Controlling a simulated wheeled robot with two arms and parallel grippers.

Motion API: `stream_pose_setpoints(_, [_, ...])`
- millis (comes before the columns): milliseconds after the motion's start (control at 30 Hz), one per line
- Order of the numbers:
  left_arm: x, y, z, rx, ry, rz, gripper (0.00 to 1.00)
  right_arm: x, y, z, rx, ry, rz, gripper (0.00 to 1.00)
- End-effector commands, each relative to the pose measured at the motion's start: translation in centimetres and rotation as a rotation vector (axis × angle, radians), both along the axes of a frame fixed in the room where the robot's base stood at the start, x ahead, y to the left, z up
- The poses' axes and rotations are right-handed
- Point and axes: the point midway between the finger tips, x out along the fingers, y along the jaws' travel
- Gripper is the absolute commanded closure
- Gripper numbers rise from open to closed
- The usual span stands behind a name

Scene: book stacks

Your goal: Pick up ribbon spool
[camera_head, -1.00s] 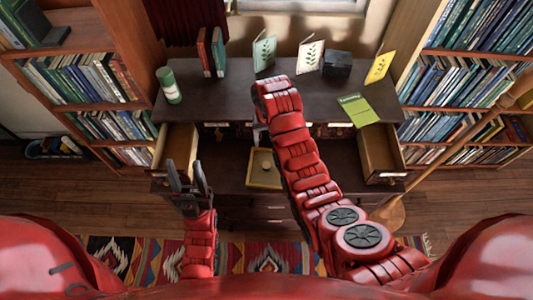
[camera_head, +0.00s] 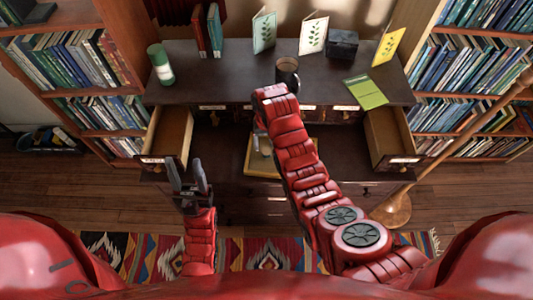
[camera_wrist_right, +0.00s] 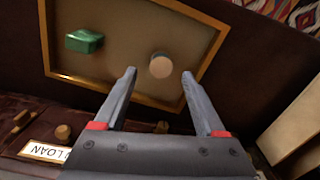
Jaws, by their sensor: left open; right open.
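In the right wrist view, a gold-rimmed tray (camera_wrist_right: 200,85) holds a short round piece with a pale top (camera_wrist_right: 160,66), which looks like the ribbon spool, and a green block (camera_wrist_right: 84,41) to its left. My right gripper (camera_wrist_right: 159,76) is open and empty, its fingertips appearing to either side of the round piece; I cannot tell how far above it they are. In the head view the tray (camera_head: 250,168) is partly hidden by my right arm, and the spool cannot be made out. My left gripper (camera_head: 188,180) is open and empty, away from the tray.
Open drawers stand left (camera_head: 168,137) and right (camera_head: 388,140) of the tray. A dark mug (camera_head: 287,75), a green-white canister (camera_head: 161,65), a green booklet (camera_head: 366,92) and standing cards are on the desk top (camera_head: 225,80). Bookshelves flank the desk.

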Motion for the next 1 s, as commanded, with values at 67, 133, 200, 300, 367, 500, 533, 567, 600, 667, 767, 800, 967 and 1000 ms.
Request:
stream_pose_setpoints(67, [0.0, 0.0, 1.1, 0.000, 0.000, 0.000, 0.50, -0.2, 0.0, -0.6, -0.002, 0.006, 0.000, 0.28])
stream_pose_setpoints(133, [0.0, 0.0, 1.6, 0.000, 0.000, 0.000, 0.50, -0.1, 0.1, -1.3, -0.003, 0.007, 0.000, 0.28])
stream_pose_setpoints(200, [0.0, 0.0, 1.8, 0.000, 0.000, 0.000, 0.50, -0.1, 0.1, -2.3, -0.003, 0.006, -0.001, 0.28])
stream_pose_setpoints(300, [0.0, 0.0, 2.0, 0.000, 0.000, 0.000, 0.50, 0.0, 0.2, -3.2, -0.001, 0.001, 0.000, 0.28])
stream_pose_setpoints(367, [0.0, 0.0, 2.1, 0.000, 0.000, 0.000, 0.50, 0.0, 0.1, -3.7, -0.001, 0.003, 0.000, 0.28])
stream_pose_setpoints(500, [0.0, 0.0, 2.1, 0.000, 0.000, 0.000, 0.50, 0.0, 0.1, -4.2, -0.001, 0.002, 0.000, 0.28])
stream_pose_setpoints(533, [0.0, 0.0, 2.1, 0.000, 0.000, 0.000, 0.50, 0.0, 0.2, -4.3, -0.001, 0.001, 0.000, 0.28])
stream_pose_setpoints(567, [0.0, 0.0, 2.1, 0.000, 0.000, 0.000, 0.50, 0.0, 0.2, -4.3, -0.001, 0.000, 0.000, 0.28])
stream_pose_setpoints(600, [0.0, 0.0, 2.1, 0.000, 0.000, 0.000, 0.50, 0.0, 0.2, -4.3, -0.001, 0.000, 0.000, 0.28])
stream_pose_setpoints(667, [0.0, 0.0, 2.1, 0.000, 0.000, 0.000, 0.50, 0.0, 0.2, -4.3, -0.001, 0.000, 0.000, 0.28])
stream_pose_setpoints(767, [0.0, 0.0, 2.1, 0.000, 0.000, 0.000, 0.50, 0.0, 0.2, -4.3, -0.001, 0.000, 0.000, 0.36])
stream_pose_setpoints(800, [0.0, 0.0, 2.1, 0.000, 0.000, 0.000, 0.50, 0.0, 0.2, -4.3, -0.001, 0.000, 0.000, 0.44])
stream_pose_setpoints(967, [0.0, 0.0, 2.1, 0.000, 0.000, 0.000, 0.50, 0.0, 0.2, -4.3, -0.001, 0.000, 0.000, 0.72])
stream_pose_setpoints(1000, [0.0, 0.0, 2.1, 0.000, 0.000, 0.000, 0.50, 0.0, 0.2, -4.3, -0.001, 0.001, 0.000, 0.80])
